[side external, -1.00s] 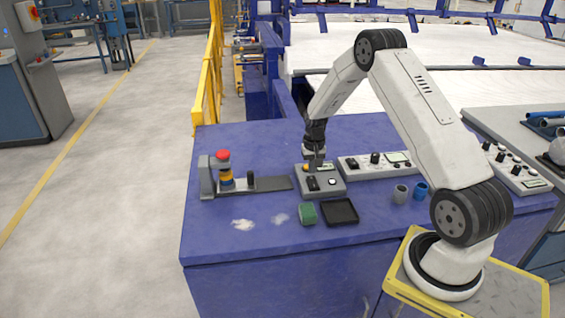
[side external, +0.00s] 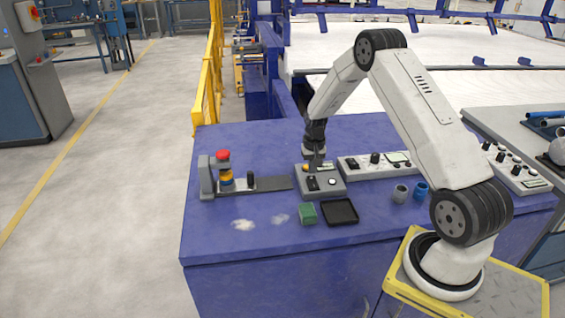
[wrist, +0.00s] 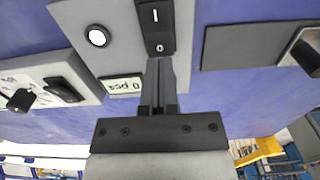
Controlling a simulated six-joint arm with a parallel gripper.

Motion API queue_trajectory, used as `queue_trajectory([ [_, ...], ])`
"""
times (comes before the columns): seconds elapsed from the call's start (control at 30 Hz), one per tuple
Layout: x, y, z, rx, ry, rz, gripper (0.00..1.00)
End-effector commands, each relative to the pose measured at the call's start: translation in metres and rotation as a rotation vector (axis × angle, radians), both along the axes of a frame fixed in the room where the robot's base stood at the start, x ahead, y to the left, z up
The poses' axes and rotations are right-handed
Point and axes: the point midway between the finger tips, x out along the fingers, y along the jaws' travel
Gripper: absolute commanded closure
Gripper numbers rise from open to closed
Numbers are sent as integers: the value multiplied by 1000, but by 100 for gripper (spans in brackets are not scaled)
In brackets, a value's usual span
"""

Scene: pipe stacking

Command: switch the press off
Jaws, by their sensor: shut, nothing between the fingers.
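The grey control box (side external: 320,182) stands on the blue table and carries a black rocker switch (side external: 313,184). In the wrist view the rocker (wrist: 157,25) is marked I and 0. My gripper (wrist: 160,64) is shut and empty, with its fingertips at the 0 end of the rocker. I cannot tell whether they touch it. In the side view my gripper (side external: 317,160) points down at the box. The press (side external: 207,178), with a red top (side external: 222,155), stands to the left, with yellow and blue rings below the red top.
A white button (wrist: 97,37) and a small display (wrist: 122,87) sit beside the rocker. A second control panel (side external: 375,164) is close on the right. A green piece (side external: 307,213), a black tray (side external: 340,211) and grey and blue pipes (side external: 420,190) lie in front.

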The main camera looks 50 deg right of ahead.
Motion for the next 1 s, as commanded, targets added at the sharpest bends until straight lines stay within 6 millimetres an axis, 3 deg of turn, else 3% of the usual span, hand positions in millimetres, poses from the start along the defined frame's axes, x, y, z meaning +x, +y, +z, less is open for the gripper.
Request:
queue_trajectory([
  [1.0, 0, 0, -8, 0, 0, 0, 100],
])
